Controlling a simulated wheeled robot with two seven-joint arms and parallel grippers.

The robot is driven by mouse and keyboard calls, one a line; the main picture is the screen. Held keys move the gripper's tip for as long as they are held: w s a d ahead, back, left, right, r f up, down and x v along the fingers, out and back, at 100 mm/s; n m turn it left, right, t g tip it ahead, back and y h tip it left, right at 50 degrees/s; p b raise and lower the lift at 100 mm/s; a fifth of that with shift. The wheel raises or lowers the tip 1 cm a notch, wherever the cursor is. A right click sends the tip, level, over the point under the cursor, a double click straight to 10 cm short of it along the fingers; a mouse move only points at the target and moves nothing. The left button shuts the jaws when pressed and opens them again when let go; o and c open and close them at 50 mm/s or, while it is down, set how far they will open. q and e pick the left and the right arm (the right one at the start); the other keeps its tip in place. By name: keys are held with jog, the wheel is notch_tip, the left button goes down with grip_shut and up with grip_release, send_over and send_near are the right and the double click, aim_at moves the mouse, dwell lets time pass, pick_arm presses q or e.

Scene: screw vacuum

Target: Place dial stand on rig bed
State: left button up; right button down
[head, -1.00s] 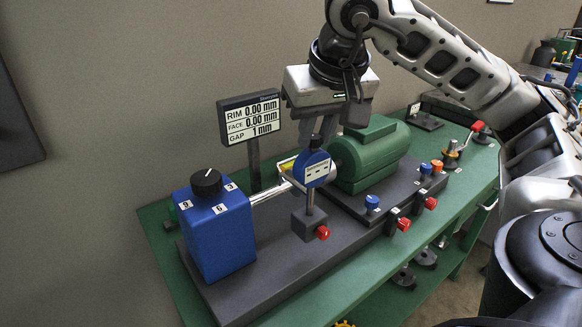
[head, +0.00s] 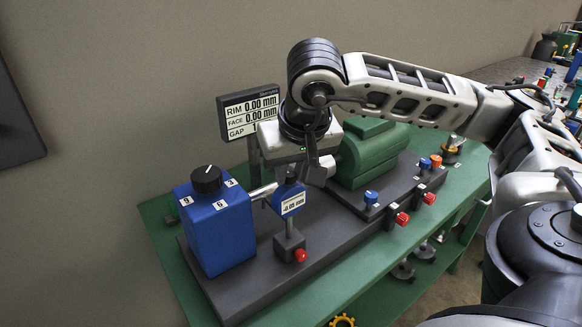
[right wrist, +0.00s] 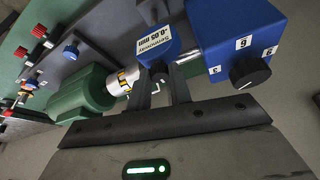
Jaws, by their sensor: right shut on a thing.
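The dial stand has a blue dial head (head: 289,198) on a thin post above a dark grey base block (head: 286,246) with a red knob. Its readout shows -0.05 mm. My right gripper (right wrist: 160,93) is shut on the dial head from above; its fingers are mostly hidden in the head view. The stand is upright over the dark grey rig bed (head: 240,290), close to the blue block's side. I cannot tell whether its base touches the bed or hovers slightly. The dial head (right wrist: 150,42) is beside the silver shaft in the right wrist view. My left gripper is out of view.
The blue block (head: 216,230) with a black knob stands on the bed at left. The green motor (head: 369,153) stands behind at right. A display (head: 249,110) on a post is behind my gripper. Red and blue knobs line the bed's right side. The bed's front is clear.

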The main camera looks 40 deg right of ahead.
jog(key=shift+f, duration=0.1)
jog(key=c, duration=1.3)
grip_release()
jog(key=shift+r, duration=0.3)
jog(key=p+v, duration=0.1)
jog(key=v, duration=1)
jog(key=shift+s+a+r, duration=0.15)
jog(key=shift+s+r, duration=0.15)
jog(key=shift+s, duration=0.05)
